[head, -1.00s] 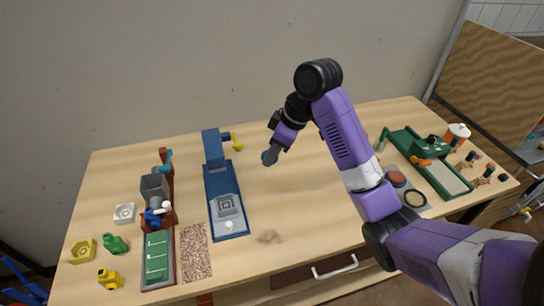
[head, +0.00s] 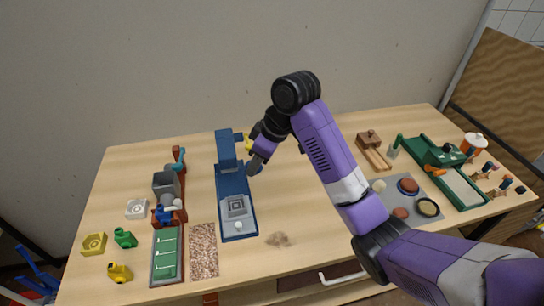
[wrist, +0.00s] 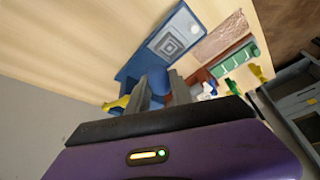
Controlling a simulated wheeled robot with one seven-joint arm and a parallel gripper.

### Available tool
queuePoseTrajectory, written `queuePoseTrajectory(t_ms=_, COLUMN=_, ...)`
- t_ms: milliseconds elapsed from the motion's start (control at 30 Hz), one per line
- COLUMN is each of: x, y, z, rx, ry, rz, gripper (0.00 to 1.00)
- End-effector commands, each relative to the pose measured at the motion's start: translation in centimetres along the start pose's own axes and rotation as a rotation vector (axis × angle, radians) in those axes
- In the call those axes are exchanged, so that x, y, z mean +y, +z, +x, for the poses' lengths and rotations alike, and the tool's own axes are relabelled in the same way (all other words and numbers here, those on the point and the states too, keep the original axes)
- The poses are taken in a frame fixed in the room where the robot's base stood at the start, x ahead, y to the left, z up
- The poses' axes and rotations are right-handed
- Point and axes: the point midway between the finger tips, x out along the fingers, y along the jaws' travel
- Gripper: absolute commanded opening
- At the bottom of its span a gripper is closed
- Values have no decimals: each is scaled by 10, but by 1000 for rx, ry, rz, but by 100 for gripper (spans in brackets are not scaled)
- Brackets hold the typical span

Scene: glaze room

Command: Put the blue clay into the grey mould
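My gripper (head: 257,163) is shut on a rounded lump of blue clay (head: 254,168). In the wrist view the blue clay (wrist: 160,82) sits between my two fingers (wrist: 161,92). The gripper is above the table, beside the right edge of the blue press (head: 231,180). The grey mould (head: 236,207) is a square with nested square grooves, lying on the front part of the blue press. It also shows in the wrist view (wrist: 170,44), past the clay and apart from it. A small white ball (head: 238,225) is at the mould's front edge.
A speckled mat (head: 203,250) and a green tray (head: 166,255) lie left of the press. White (head: 136,209) and yellow (head: 94,243) moulds are further left. A grey mat with lumps (head: 408,197) and a green machine (head: 440,158) stand at right. The table's middle is mostly clear.

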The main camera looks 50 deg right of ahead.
Motion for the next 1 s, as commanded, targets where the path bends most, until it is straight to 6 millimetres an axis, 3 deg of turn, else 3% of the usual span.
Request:
queuePoseTrajectory(t_ms=200, x=-15, y=-7, z=41, rx=-2, ry=-2, rz=-1, gripper=23)
queuePoseTrajectory(t_ms=500, x=-26, y=-11, z=82, rx=-1, ry=-1, rz=0, gripper=23)
queuePoseTrajectory(t_ms=700, x=-30, y=-13, z=93, rx=0, ry=0, rz=0, gripper=23)
queuePoseTrajectory(t_ms=1000, x=-30, y=-13, z=94, rx=0, ry=0, rz=0, gripper=23)
